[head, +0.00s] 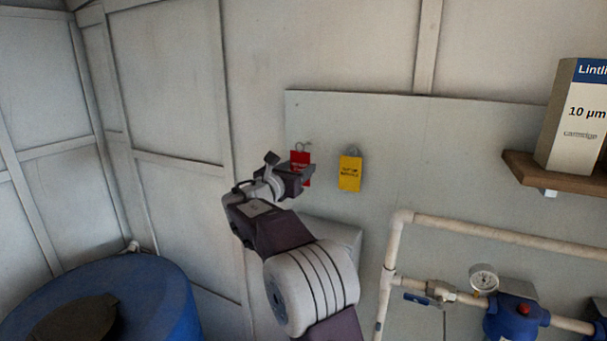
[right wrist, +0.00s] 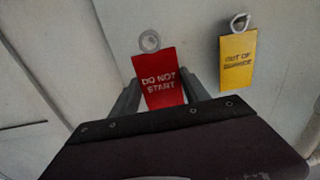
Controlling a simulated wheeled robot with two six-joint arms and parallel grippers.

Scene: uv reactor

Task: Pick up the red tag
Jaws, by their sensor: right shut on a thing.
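The red tag (head: 300,158) hangs at a hook near the left edge of the grey wall board. In the right wrist view the red tag (right wrist: 159,80) reads "DO NOT START" and has a pale ring at its top. My right gripper (head: 290,172) is at the tag, and in the right wrist view its fingers (right wrist: 160,92) stand on both sides of the tag, shut on it. The gripper hides the lower part of the tag in the head view. My left gripper is not in view.
A yellow tag (head: 350,173) hangs on the board (head: 400,130) just right of the red one. Pipes (head: 480,233) with a gauge (head: 483,278) run at the lower right. A shelf (head: 560,178) holds a cartridge box (head: 573,120). A blue barrel (head: 165,300) stands at the lower left.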

